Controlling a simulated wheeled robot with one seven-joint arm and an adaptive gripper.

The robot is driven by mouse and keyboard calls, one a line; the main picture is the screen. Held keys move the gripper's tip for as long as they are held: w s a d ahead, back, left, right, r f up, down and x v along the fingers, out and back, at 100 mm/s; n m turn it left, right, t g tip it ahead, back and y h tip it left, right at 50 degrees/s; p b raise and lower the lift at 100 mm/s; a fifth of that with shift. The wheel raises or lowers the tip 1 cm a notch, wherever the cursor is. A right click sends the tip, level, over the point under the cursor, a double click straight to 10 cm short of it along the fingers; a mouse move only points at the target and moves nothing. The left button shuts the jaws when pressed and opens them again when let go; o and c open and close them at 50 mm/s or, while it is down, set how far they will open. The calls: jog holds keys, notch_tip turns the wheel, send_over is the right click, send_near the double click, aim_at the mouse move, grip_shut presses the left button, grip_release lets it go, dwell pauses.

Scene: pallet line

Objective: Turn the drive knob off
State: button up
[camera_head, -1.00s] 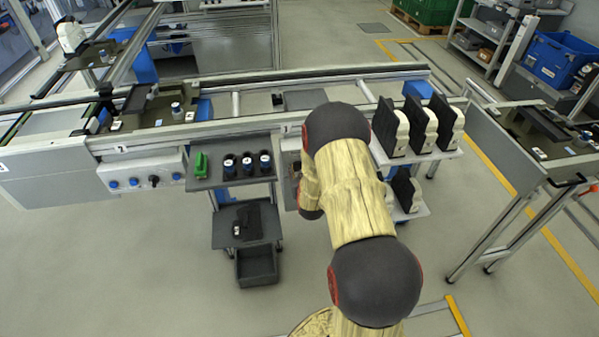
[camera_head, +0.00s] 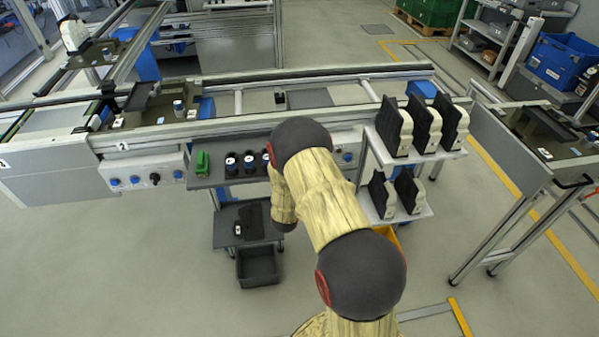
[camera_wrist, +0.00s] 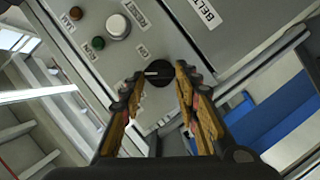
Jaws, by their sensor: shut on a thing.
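The black drive knob (camera_wrist: 158,71) is on a grey panel in the wrist view, with a white pointer mark on its left side in the picture. An "ON" label (camera_wrist: 143,52) sits just above it. My gripper (camera_wrist: 161,76) has its two fingers on either side of the knob, shut on it. The fingers hide the knob's sides and part of the panel below it. In the head view my arm covers the gripper and the knob. Part of a control box (camera_head: 346,152) shows to the right of the arm.
Another control box (camera_head: 144,170) with a black knob is at left. A shelf cart (camera_head: 372,150) with dark-and-pale parts stands close right of my arm. A dark tray cart (camera_head: 225,181) is at left.

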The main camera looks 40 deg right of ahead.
jog(key=shift+w+a+f+n+t+h+b, duration=0.1)
jog(key=shift+f+n+t+h+b, duration=0.15)
jog(key=shift+n+h, duration=0.85)
jog(key=shift+a+f+n+t+h+b, duration=0.1)
jog(key=shift+f+n+t+h+b, duration=0.15)
jog(key=shift+n, duration=1.55)
jog(key=o, duration=1.2)
jog(key=shift+c, duration=0.2)
jog(key=v, duration=1.2)
